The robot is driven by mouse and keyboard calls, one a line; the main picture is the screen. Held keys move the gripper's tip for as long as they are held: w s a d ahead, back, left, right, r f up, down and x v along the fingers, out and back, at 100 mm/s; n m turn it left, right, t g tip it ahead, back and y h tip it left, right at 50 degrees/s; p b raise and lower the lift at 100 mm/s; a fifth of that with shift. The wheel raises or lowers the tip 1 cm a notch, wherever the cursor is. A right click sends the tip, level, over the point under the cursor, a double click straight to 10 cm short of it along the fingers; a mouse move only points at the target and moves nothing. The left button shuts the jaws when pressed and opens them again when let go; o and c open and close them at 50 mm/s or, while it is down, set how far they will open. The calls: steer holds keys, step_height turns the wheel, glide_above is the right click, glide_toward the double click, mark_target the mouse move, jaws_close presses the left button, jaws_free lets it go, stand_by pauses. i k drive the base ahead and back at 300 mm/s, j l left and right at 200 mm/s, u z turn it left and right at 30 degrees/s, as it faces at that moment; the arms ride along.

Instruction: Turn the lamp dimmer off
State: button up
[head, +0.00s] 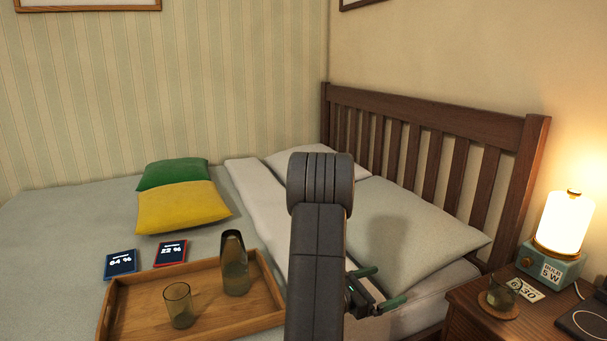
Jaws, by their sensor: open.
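The lamp (565,222) stands on the nightstand at the far right and glows bright. Its teal base (551,266) carries a label that reads 5 W. A small dark cap (574,191) sits on top of the shade. My arm hides part of the bed and pillows.
The wooden headboard (430,112) rises behind the pillows. A tray (215,328) with a glass and carafe lies on the bed.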

mark_target(527, 262)
steer(key=j+z, duration=0.2)
steer(key=z, duration=2.2)
steer(key=j, duration=0.3)
steer(key=k+j, duration=0.1)
